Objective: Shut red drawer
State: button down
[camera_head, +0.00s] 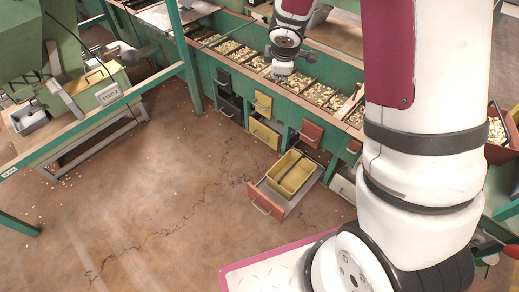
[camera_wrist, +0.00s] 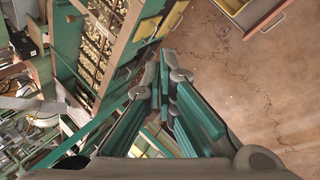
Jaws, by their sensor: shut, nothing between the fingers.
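The lower red drawer (camera_head: 265,202) stands pulled out from the green bench, over the floor, with a pale handle on its red front. A yellow two-part bin (camera_head: 291,174) sits inside it. The open drawer also shows at the top right of the wrist view (camera_wrist: 262,16), partly cut off. A smaller red drawer front (camera_head: 311,133) is above it in the bench. My gripper (camera_head: 283,70) is over the bench's nut trays, up and left of the open drawer, apart from it. Its fingers (camera_wrist: 165,62) are together and empty.
The green bench (camera_head: 205,75) carries a row of trays with nuts (camera_head: 318,93). Yellow drawer fronts (camera_head: 264,133) and dark ones (camera_head: 229,104) lie left of the red drawers. A green machine (camera_head: 95,88) stands at the left. The cracked brown floor (camera_head: 150,200) before the drawers is clear.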

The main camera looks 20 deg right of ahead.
jog(key=w+a+f+n+g+y+b, duration=0.1)
jog(key=a+f+n+b, duration=0.1)
jog(key=f, duration=0.7)
jog(key=w+a+f+n+y+b, duration=0.1)
jog(key=f+n+b, duration=0.1)
jog(key=f, duration=0.7)
jog(key=s+a+f+n+g+y+b, duration=0.1)
jog(key=s+f+b, duration=0.3)
jog(key=f, duration=0.9)
jog(key=s+a+f+n+g+y+b, duration=0.1)
jog(key=s+a+f+n+g+b, duration=0.2)
jog(key=f, duration=1.1)
jog(key=s+a+f+n+g+y+b, duration=0.1)
jog(key=s+f+b, duration=0.5)
jog(key=f, duration=0.8)
jog(key=shift+s+a+f+n+g, duration=0.1)
jog(key=shift+s+a+n+g, duration=0.1)
jog(key=shift+s+n+g, duration=0.35)
jog(key=shift+s+a+n+g, duration=0.25)
jog(key=shift+s+n, duration=0.2)
jog(key=shift+s, duration=0.3)
jog(key=shift+w+d, duration=0.4)
jog(key=shift+d, duration=0.25)
jog(key=shift+d, duration=0.1)
